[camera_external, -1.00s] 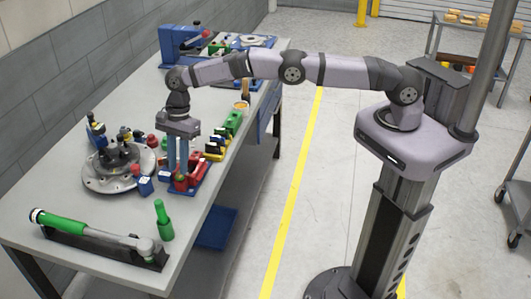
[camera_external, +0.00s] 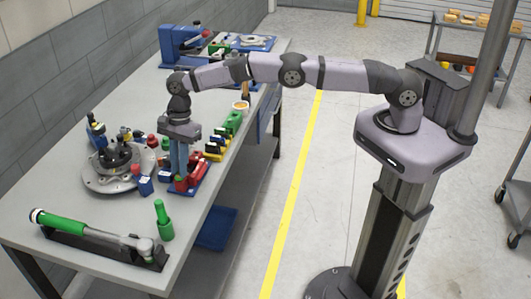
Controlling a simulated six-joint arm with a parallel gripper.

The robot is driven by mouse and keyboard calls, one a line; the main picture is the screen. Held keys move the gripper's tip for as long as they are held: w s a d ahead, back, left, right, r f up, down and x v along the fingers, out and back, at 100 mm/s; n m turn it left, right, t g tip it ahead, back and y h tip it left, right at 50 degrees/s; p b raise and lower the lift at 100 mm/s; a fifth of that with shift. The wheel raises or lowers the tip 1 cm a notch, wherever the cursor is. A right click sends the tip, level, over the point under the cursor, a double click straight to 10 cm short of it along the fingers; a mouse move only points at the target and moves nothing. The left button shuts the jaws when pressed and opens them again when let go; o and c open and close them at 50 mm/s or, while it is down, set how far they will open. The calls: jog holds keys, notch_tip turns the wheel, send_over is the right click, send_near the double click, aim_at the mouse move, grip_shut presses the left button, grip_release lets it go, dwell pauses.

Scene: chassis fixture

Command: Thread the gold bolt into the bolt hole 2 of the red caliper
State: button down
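My gripper (camera_external: 179,177) points straight down over the front part of the bench, its two blue-grey fingers close together in this view. Red parts (camera_external: 196,179), which look like the red caliper, sit on a blue base right at and behind the fingertips. The fingers cover part of them. I cannot make out bolt hole 2 at this size. I cannot pick out the gold bolt; whether it is between the fingers is too small to tell.
A round metal chassis fixture (camera_external: 104,182) with upright parts stands just left of my gripper. A green cylinder (camera_external: 163,222) and a green-handled tool on a black stand (camera_external: 92,239) are nearer. A row of coloured blocks (camera_external: 217,146) and a cup (camera_external: 241,106) lie behind.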

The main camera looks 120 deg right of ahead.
jog(key=shift+r, duration=0.1)
jog(key=shift+a+m+p, duration=0.1)
jog(key=shift+m+p, duration=0.35)
jog(key=shift+m, duration=0.35)
jog(key=shift+m+h, duration=0.4)
jog(key=shift+m, duration=0.5)
jog(key=shift+a+m+p, duration=0.1)
jog(key=shift+m+p, duration=0.35)
jog(key=shift+m, duration=0.25)
jog(key=shift+m+h, duration=0.4)
jog(key=shift+m, duration=0.6)
jog(key=shift+a+f+m+h, duration=0.1)
jog(key=shift+m+h, duration=0.05)
jog(key=shift+m, duration=0.7)
jog(key=shift+f+m+h, duration=0.1)
jog(key=shift+m+h, duration=0.05)
jog(key=shift+m, duration=0.7)
